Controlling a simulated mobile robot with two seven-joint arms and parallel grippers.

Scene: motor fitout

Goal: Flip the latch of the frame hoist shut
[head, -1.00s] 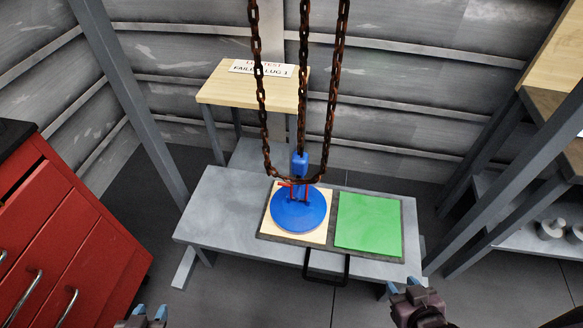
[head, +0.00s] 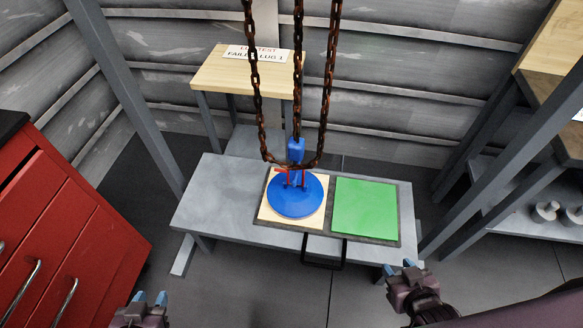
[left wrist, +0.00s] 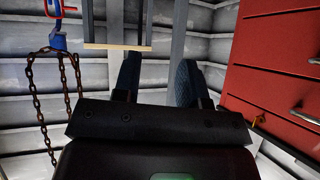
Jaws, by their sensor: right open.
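The frame hoist hangs on rusty chains (head: 328,90) over the grey bench in the head view. Its blue block (head: 296,150) stands above a round blue base (head: 297,199). A red latch part (head: 283,174) sticks out left at the block's foot; whether it is fully open is too small to tell. In the left wrist view the blue part (left wrist: 58,40) and red part (left wrist: 68,9) show at the upper left. My left gripper (head: 150,298) is open and empty at the lower left, well short of the hoist. My right gripper (head: 398,271) is open and empty near the bench's right front corner.
The grey bench (head: 205,205) carries a cream pad (head: 265,215) under the blue base and a green pad (head: 365,208). A red drawer cabinet (head: 75,235) stands left. A wooden stand with a sign (head: 215,75) is behind. Grey posts and shelves (head: 490,180) stand right.

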